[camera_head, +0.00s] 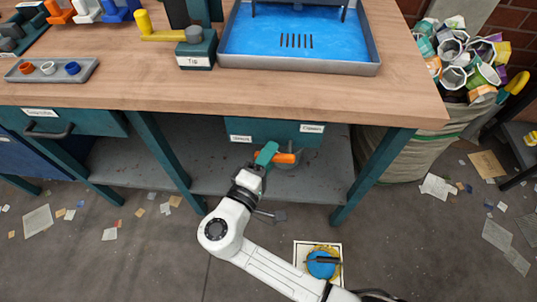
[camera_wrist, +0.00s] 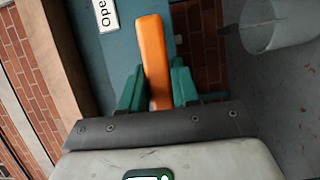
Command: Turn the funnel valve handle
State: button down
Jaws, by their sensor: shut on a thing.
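The orange valve handle (camera_head: 288,158) is under the workbench, in front of a teal box (camera_head: 280,130) with small white labels. My gripper (camera_head: 267,154) has reached the handle, and its teal fingers hide part of it. In the wrist view the handle (camera_wrist: 154,50) runs between the two teal fingers of my gripper (camera_wrist: 156,78), which is shut on it. The handle's far end sticks out past the fingertips. A label starting "Ope" (camera_wrist: 105,14) shows beside it. The valve body is hidden.
A grey round container (camera_wrist: 275,28) stands beside the handle in the wrist view. The bench top (camera_head: 150,85) is overhead, with a blue-lined tray (camera_head: 300,65) on it. Bench legs (camera_head: 370,175) flank the arm. A full sack (camera_head: 390,140) stands at the right; litter covers the floor.

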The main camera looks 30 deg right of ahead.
jog(key=r+m, duration=0.1)
jog(key=m, duration=0.1)
jog(key=r+m+y, duration=0.1)
jog(key=m, duration=0.1)
jog(key=shift+s+d+g+y, duration=0.2)
jog(key=shift+g+y, duration=0.1)
jog(key=shift+g, duration=0.1)
jog(key=m, duration=0.1)
jog(key=r+m+y, duration=0.1)
jog(key=d+m+y, duration=0.1)
jog(key=shift+s+r+m, duration=0.2)
jog(key=shift+s+m, duration=0.1)
jog(key=m+y+b, duration=0.1)
jog(key=s+d+r+m+t+y, duration=0.1)
jog(key=m, duration=0.1)
jog(key=shift+d+b, duration=0.15)
jog(key=shift+b, duration=0.2)
jog(key=shift+s+d+r+m+t+y+b, duration=0.1)
jog(key=shift+s+d+m+t+y+b, duration=0.2)
jog(key=shift+m+y+b, duration=0.3)
jog(key=shift+s+d+r+m+t+y+b, duration=0.15)
jog(key=shift+d+m+y+b, duration=0.25)
jog(key=shift+m, duration=0.4)
jog(key=shift+f, duration=0.1)
jog(key=c, duration=0.9)
grip_release()
jog(key=shift+s, duration=0.1)
